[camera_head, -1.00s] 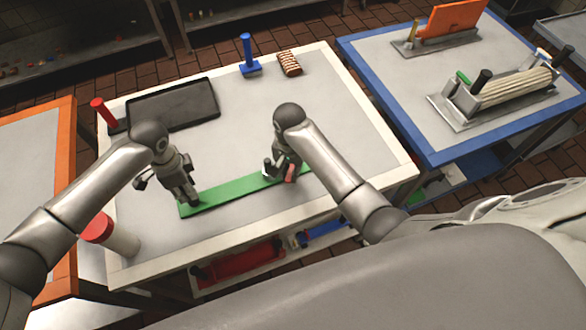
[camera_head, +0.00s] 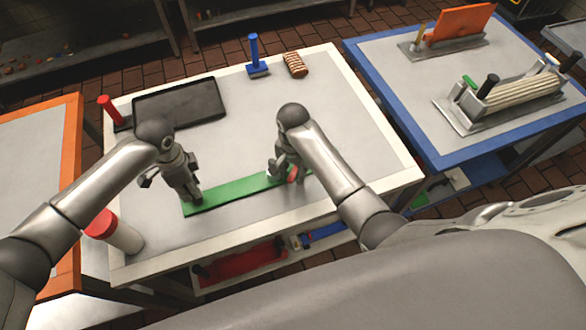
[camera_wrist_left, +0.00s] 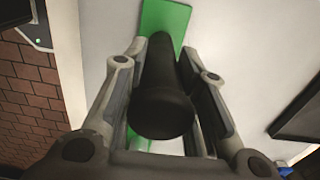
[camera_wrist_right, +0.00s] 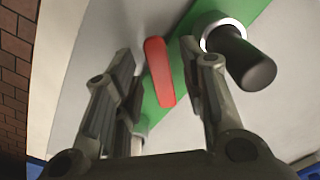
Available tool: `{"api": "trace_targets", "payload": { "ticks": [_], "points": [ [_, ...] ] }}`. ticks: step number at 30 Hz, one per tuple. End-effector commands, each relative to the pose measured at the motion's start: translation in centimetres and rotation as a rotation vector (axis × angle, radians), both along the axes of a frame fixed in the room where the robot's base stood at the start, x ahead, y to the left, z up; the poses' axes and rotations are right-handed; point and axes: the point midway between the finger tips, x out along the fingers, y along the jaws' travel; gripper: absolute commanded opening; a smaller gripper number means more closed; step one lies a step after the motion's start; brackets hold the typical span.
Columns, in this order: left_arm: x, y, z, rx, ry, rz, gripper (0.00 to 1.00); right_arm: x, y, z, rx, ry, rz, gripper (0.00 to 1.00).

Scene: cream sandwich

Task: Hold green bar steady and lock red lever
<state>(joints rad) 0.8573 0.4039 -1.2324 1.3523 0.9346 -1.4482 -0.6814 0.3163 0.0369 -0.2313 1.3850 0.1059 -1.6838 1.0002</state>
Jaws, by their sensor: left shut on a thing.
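The green bar (camera_head: 232,191) lies flat along the front part of the white-edged table. My left gripper (camera_head: 190,193) is at the bar's left end, shut on an upright black handle (camera_wrist_left: 163,100) that stands on the bar. The red lever (camera_head: 293,175) is near the bar's right end. In the right wrist view the red lever (camera_wrist_right: 159,72) lies between the fingers of my right gripper (camera_wrist_right: 160,65), with gaps on both sides, so this gripper is open. A second black handle (camera_wrist_right: 240,58) with a white ring at its base stands on the bar beside the right gripper.
A black tray (camera_head: 180,103), a blue-handled tool (camera_head: 255,58) and a brown striped bar (camera_head: 295,64) are at the table's back. A red-capped shaker (camera_head: 115,231) stands at front left. The table's middle is clear. A blue-edged table (camera_head: 410,115) stands to the right.

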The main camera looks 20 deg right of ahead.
Motion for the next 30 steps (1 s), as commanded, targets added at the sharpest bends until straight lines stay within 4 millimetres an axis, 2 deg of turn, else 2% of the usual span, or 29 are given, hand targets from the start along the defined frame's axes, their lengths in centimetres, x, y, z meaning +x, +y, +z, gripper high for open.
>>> {"api": "trace_targets", "payload": {
  "ticks": [7, 11, 14, 23, 30],
  "points": [
    [-0.1, 0.0, 0.0, 0.000, 0.002, 0.000, 0.00, 0.0, 0.0, 0.0, 0.001, 0.001, 0.000, 0.39],
    [-0.1, 0.0, 0.0, 0.000, 0.002, -0.001, 0.00, 0.1, 0.0, 1.1, 0.001, -0.002, 0.001, 0.39],
    [-0.1, 0.0, 0.0, 0.000, 0.002, -0.001, 0.00, 0.1, 0.0, 2.7, 0.001, -0.004, 0.000, 0.39],
    [-0.1, 0.0, 0.0, 0.000, 0.002, 0.000, 0.00, 0.1, 0.0, 10.1, 0.002, -0.005, 0.000, 0.39],
    [-0.1, 0.0, 0.0, 0.000, 0.001, 0.000, 0.00, 0.9, 0.0, 11.5, -0.003, -0.031, 0.009, 0.39]
  ]
}}
